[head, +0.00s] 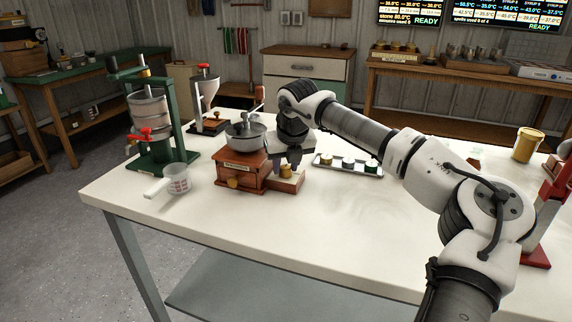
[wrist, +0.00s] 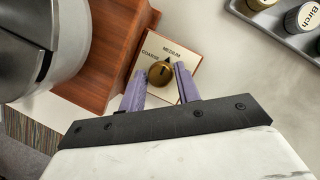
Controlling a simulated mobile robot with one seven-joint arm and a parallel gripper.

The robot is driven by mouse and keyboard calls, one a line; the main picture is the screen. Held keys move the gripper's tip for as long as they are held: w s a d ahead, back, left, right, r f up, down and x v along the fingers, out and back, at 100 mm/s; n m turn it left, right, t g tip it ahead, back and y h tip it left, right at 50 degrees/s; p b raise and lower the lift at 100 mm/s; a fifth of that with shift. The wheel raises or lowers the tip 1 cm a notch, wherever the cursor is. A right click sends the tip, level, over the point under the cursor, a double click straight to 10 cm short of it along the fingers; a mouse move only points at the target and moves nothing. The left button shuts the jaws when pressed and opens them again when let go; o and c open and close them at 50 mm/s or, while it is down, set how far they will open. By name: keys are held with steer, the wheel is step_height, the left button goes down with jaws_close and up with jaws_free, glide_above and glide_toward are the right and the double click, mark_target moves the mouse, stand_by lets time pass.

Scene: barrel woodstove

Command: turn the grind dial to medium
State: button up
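The grind dial (wrist: 160,74) is a round brass knob on a cream plate (wrist: 178,50) beside the wooden grinder. The plate reads COARSE at the left and MEDIUM at the top; any further label is hidden by my fingers. In the head view my gripper (head: 287,163) is just above the dial (head: 286,172), at the right of the grinder (head: 240,168).
A metal tray (head: 364,173) with small jars lies right of the grinder. A measuring cup (head: 178,180) and a green press (head: 152,125) stand to the left. A yellow tub (head: 528,145) is far right. The white table's front middle (head: 340,225) is clear.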

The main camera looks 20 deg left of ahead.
steer(key=o, duration=0.3)
steer(key=v, duration=1.3)
steer(key=shift+s+r, duration=0.2)
steer(key=shift+r, duration=0.15)
